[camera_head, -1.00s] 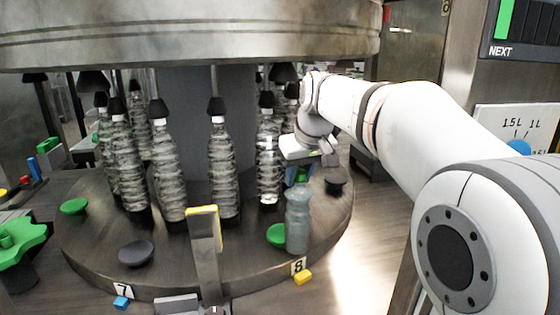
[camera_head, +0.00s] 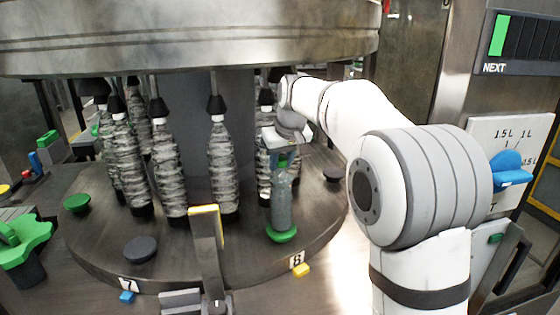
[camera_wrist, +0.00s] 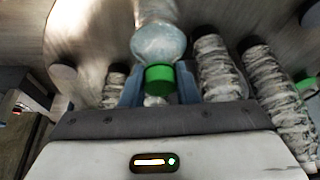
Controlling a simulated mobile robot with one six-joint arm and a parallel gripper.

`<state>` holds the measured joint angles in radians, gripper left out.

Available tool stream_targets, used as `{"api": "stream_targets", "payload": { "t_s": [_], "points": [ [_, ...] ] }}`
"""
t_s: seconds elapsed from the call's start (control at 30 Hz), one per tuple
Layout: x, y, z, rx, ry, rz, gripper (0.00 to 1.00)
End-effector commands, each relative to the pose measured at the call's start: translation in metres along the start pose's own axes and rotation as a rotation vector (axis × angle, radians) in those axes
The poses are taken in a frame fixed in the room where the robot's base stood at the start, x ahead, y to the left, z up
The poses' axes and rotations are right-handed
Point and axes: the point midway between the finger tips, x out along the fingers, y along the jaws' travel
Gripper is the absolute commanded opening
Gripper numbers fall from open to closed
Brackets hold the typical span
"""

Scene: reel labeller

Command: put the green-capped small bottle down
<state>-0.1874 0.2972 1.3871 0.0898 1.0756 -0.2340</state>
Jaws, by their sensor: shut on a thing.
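The green-capped small bottle (camera_head: 281,203) is translucent grey-blue and stands upright in the head view. Its base is over the green disc (camera_head: 282,236) at the front of the round machine table, by the 8 label. I cannot tell whether the base touches the disc. My gripper (camera_head: 283,161) is shut on the bottle's top end. In the wrist view the green cap (camera_wrist: 160,79) sits between the blue fingers, with the bottle body (camera_wrist: 158,40) extending beyond it. The finger contact is partly hidden.
Several tall clear bottles (camera_head: 222,165) stand on the round table (camera_head: 190,250) under black heads, close to my gripper. A yellow-topped metal post (camera_head: 208,245) stands in front. A dark disc (camera_head: 140,249) is at left, a green one (camera_head: 77,202) beyond it.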

Motion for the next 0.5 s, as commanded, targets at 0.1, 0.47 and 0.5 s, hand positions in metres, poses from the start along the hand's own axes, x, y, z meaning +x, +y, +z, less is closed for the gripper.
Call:
{"api": "stream_targets", "payload": {
  "t_s": [0.1,0.47,0.5],
  "points": [
    [0.0044,-0.0001,0.0021,0.000,0.003,0.000,0.00],
    [0.0082,-0.0006,0.0034,-0.001,0.004,0.000,0.00],
    [0.0096,-0.0007,0.0040,-0.001,0.004,0.000,0.00]
  ]
}}
